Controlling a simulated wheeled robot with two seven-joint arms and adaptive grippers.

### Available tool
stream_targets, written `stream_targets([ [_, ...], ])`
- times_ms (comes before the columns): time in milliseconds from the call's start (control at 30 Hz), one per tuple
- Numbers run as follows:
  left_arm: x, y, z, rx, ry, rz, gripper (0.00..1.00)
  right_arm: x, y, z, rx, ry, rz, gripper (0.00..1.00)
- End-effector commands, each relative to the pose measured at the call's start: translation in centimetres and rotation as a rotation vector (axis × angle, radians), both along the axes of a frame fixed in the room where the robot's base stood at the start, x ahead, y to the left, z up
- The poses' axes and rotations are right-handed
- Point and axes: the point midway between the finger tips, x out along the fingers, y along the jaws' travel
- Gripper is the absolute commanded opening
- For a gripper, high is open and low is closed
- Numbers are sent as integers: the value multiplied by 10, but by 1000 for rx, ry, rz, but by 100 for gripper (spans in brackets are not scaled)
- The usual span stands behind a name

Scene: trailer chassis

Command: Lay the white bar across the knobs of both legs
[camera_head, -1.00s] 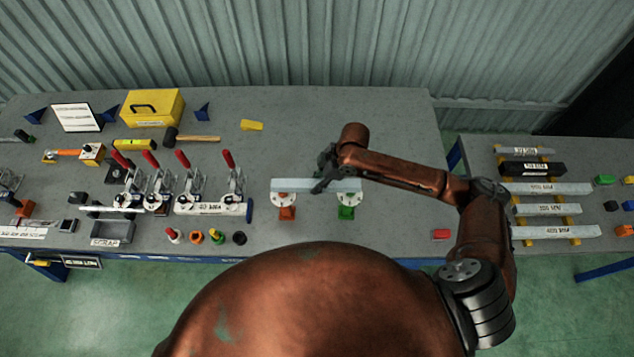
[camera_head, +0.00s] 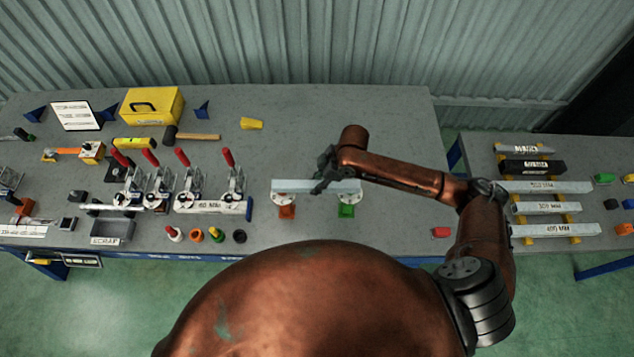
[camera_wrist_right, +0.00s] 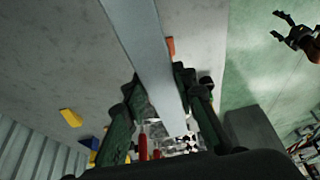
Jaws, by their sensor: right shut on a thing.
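The white bar (camera_head: 295,186) lies level, left to right, over the two legs in the head view. My right gripper (camera_head: 322,180) is shut on it near its middle; the bar also shows between the fingers in the right wrist view (camera_wrist_right: 145,45). My left gripper is not identifiable in the head view.
Toggle clamps with red handles (camera_head: 228,158) stand left of the legs. A scrap bin (camera_head: 110,231) and several coloured pegs (camera_head: 195,236) are near the front edge. A rack of labelled bars (camera_head: 548,187) is on the right table. The bench behind the bar is clear.

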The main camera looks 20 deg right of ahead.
Motion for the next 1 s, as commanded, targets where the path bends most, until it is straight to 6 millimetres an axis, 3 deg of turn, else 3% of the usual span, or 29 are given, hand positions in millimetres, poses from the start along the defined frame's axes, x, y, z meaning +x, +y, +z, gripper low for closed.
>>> stream_targets([
  [300,0,0,0,0,0,0,72,0,0,0,1,0,0,46],
  [633,-2,1,0,1,2,1,72,0,-2,3,-1,1,-1,46],
  [767,-1,1,0,1,1,1,72,-1,-8,17,-2,-2,-1,46],
  [1000,-1,0,0,0,1,0,72,-6,-26,64,-1,-4,-1,46],
])
